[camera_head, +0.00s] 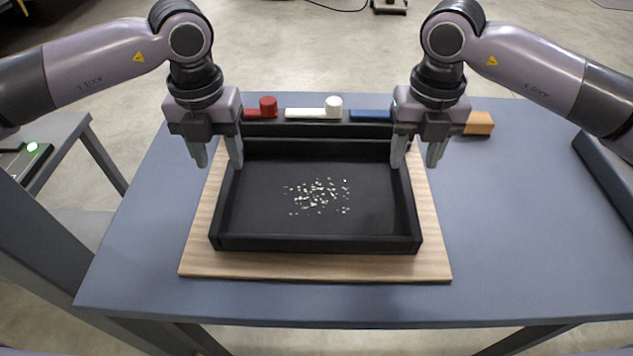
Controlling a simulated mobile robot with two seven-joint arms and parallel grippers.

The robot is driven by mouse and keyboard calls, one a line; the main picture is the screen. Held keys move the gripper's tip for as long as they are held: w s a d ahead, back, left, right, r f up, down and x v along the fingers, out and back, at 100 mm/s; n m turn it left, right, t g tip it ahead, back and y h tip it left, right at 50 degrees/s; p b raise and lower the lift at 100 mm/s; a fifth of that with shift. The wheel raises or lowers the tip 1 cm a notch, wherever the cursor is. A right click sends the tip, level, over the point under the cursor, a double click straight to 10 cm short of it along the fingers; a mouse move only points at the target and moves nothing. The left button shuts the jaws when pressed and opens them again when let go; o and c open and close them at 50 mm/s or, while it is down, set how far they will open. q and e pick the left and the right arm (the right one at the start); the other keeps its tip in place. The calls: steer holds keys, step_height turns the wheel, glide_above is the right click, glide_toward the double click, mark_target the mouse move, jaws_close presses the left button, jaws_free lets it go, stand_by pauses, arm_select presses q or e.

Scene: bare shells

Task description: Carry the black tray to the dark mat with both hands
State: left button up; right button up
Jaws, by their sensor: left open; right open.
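The black tray (320,243) sits on a light wooden board (315,267) in the middle of the table, with small pale bits (318,196) scattered on its floor. My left gripper (217,162) is open and empty by the tray's far left corner. My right gripper (415,162) is open and empty by the far right corner. Both point down, with fingers apart; I cannot tell whether they touch the tray walls. I cannot clearly make out the dark mat.
The blue-grey table (520,230) has free room right of the board. A dark raised object (605,172) lies at its right edge. Behind the tray are red (267,106), white (333,106) and blue (370,115) items and an orange block (480,123). Another table (70,130) stands at left.

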mark_target(227, 180)
arm_select(q)
steer(key=shift+s, duration=0.1)
arm_select(e)
steer(key=shift+s, duration=0.1)
arm_select(q)
steer(key=shift+f, duration=3.6)
arm_select(e)
steer(key=shift+f, duration=3.6)
arm_select(q)
jaws_close()
arm_select(e)
jaws_close()
arm_select(q)
steer(key=shift+r, duration=0.15)
arm_select(e)
steer(key=shift+r, duration=0.15)
